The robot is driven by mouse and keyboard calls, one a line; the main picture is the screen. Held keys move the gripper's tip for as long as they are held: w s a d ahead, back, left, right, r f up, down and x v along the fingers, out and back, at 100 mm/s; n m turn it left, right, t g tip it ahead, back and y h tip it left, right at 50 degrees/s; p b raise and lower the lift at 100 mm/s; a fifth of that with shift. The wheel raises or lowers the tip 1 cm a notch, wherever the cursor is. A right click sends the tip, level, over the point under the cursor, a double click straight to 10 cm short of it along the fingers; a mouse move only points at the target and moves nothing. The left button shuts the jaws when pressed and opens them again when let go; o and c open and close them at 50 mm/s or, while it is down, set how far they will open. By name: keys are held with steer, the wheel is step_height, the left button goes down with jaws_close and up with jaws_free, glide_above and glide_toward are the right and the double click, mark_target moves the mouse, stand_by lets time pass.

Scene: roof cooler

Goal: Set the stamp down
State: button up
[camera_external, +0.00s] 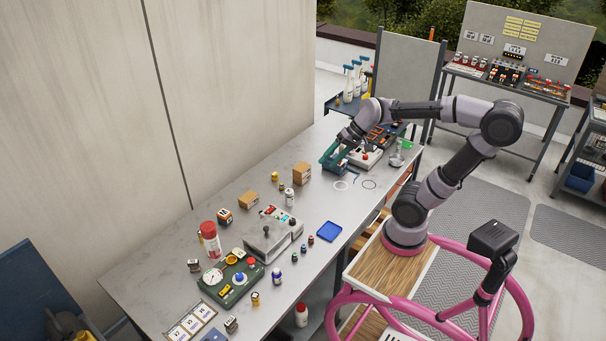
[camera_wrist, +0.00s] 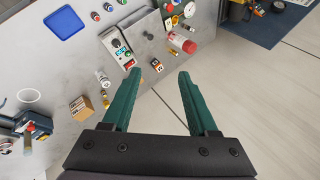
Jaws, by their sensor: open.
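My gripper (camera_external: 333,160) is over the far part of the long grey table, near a grey box with a red button. In the wrist view its two green fingers (camera_wrist: 159,74) are wide apart with nothing between them. I cannot pick out the stamp with certainty. Small dark blocks stand near the table's near end, one at the left (camera_external: 194,265) and one beside the label cards (camera_external: 231,324), too small to identify. A blue square tray (camera_external: 328,231) lies flat at the table's right edge and appears empty; it also shows in the wrist view (camera_wrist: 64,23).
Bare tabletop lies around the blue tray.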

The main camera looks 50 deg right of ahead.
steer(key=s+d+n+t+h, duration=0.1)
steer(key=s+d+t+h, duration=0.1)
steer(key=d, duration=0.5)
steer(key=shift+s+d+h, duration=0.2)
steer(key=shift+s+h, duration=0.5)
steer(key=shift+s, duration=0.3)
